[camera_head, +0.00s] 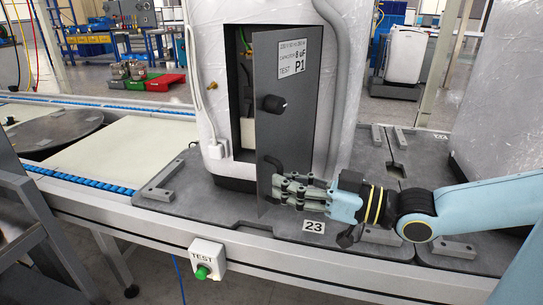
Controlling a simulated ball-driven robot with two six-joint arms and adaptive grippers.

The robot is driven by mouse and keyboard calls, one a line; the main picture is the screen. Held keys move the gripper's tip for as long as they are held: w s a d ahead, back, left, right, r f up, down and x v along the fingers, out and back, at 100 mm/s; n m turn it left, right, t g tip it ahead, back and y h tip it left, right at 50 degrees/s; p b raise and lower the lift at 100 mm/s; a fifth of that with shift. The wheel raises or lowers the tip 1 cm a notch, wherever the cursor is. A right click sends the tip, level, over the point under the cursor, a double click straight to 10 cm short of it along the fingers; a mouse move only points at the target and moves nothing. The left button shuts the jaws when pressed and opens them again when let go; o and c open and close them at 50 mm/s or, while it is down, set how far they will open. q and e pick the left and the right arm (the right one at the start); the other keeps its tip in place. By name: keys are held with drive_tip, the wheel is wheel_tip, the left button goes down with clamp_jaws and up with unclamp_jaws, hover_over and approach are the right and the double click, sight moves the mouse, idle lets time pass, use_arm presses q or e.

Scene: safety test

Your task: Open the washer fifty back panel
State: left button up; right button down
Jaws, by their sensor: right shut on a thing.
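The washer (208,85) stands wrapped in clear film on a dark pallet, its back facing me. Its dark grey back panel (283,125) is swung partly out from the opening and stands upright. My left gripper is not in view.
A TEST box with a green button (206,262) is fixed to the front rail. The pallet has a 23 tag (313,227) and raised grey blocks. Another wrapped unit (497,105) stands at right. A conveyor with a round turntable (52,131) is at left.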

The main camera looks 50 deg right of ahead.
drive_tip(key=shift+s+d+r+p, duration=0.1)
drive_tip(key=shift+s+d+p, duration=0.35)
drive_tip(key=shift+s, duration=0.25)
drive_tip(key=shift+s+d+r+p, duration=0.1)
drive_tip(key=shift+s+d+p, duration=0.3)
drive_tip(key=shift+s, duration=0.3)
drive_tip(key=c, duration=1.7)
unclamp_jaws()
drive_tip(key=o, duration=0.3)
drive_tip(key=shift+d+f, duration=0.2)
drive_tip(key=shift+d, duration=0.05)
drive_tip(key=v, duration=1.2)
drive_tip(key=shift+a, duration=0.1)
